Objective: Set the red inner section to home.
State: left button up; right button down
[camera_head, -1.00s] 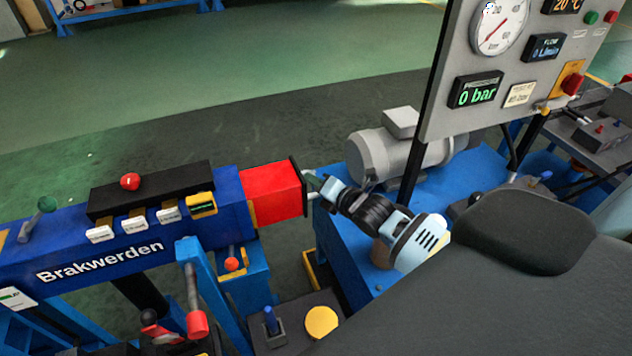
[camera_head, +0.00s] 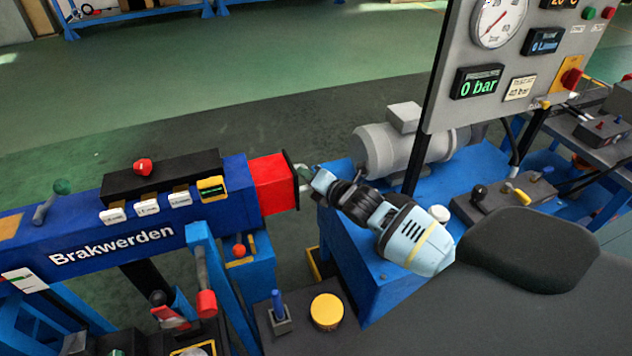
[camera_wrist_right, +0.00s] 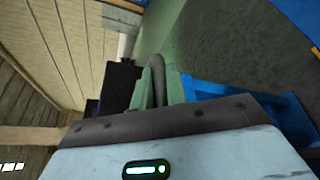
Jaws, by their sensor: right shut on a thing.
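The red inner section (camera_head: 272,183) sticks out a short way from the right end of the blue boom (camera_head: 110,235) marked "Brakwerden". A dark plate (camera_head: 295,181) closes its outer end, with a light handle (camera_head: 301,171) on it. My right gripper (camera_head: 308,177) is at this end plate and shut on the handle. In the right wrist view the green fingers (camera_wrist_right: 153,85) meet beside a grey curved bar. The exact grip is partly hidden by the gripper body. My left gripper is not in view.
A grey motor (camera_head: 385,150) on a blue base stands behind my right arm. A gauge panel (camera_head: 500,60) reads 0 bar.

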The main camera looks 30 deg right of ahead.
jog(key=a, duration=0.2)
jog(key=w+a, duration=0.1)
jog(key=a, duration=0.4)
jog(key=shift+w+p, duration=0.25)
jog(key=shift+p, duration=0.15)
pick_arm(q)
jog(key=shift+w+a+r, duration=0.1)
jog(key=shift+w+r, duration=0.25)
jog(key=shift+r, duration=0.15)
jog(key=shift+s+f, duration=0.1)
pick_arm(e)
jog(key=c, duration=1.4)
grip_release()
jog(key=shift+a, duration=0.1)
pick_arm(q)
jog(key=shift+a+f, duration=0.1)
pick_arm(e)
jog(key=shift+d, duration=0.2)
